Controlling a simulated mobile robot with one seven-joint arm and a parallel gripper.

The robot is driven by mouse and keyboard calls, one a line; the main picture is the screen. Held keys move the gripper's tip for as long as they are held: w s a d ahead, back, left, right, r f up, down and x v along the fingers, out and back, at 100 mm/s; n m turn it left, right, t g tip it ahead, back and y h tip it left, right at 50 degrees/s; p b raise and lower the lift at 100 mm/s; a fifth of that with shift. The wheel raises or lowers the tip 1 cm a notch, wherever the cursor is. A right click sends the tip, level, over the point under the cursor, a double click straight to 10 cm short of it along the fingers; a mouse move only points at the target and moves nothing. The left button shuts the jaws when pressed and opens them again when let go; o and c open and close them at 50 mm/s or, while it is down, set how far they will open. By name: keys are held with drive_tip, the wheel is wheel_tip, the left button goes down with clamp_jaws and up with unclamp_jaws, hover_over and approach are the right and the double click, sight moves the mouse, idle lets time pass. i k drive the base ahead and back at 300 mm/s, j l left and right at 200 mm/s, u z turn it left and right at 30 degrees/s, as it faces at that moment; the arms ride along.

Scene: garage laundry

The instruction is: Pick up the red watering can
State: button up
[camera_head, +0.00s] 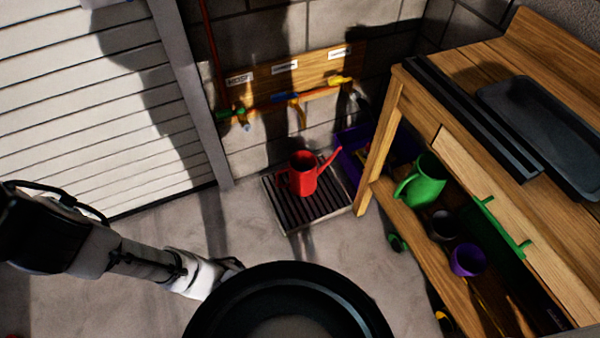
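The red watering can (302,174) stands upright on a dark slatted drain grate (322,207) on the floor, near the back wall. Its spout points up to the right and its handle is on the left. My arm reaches in from the left edge toward the lower middle, well short of the can. My gripper is not visible; the arm's far end passes behind a large dark round shape at the bottom.
A wooden workbench (470,90) stands on the right, with a green watering can (422,181) and a purple pot (467,260) on its lower shelf. A purple crate (348,166) sits behind the bench leg. Taps and a hose line the back wall. Concrete floor (170,235) at left is clear.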

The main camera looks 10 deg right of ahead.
sight(302, 174)
drive_tip(key=z, duration=1.55)
drive_tip(key=u, duration=1.4)
drive_tip(key=i+j+z, duration=0.15)
drive_tip(key=i+j, duration=0.15)
drive_tip(key=i+j+z, duration=0.15)
drive_tip(key=i+j, duration=0.15)
drive_tip(key=j, duration=0.2)
drive_tip(key=i+j+z, duration=0.15)
drive_tip(key=j, duration=0.3)
drive_tip(key=i, duration=0.1)
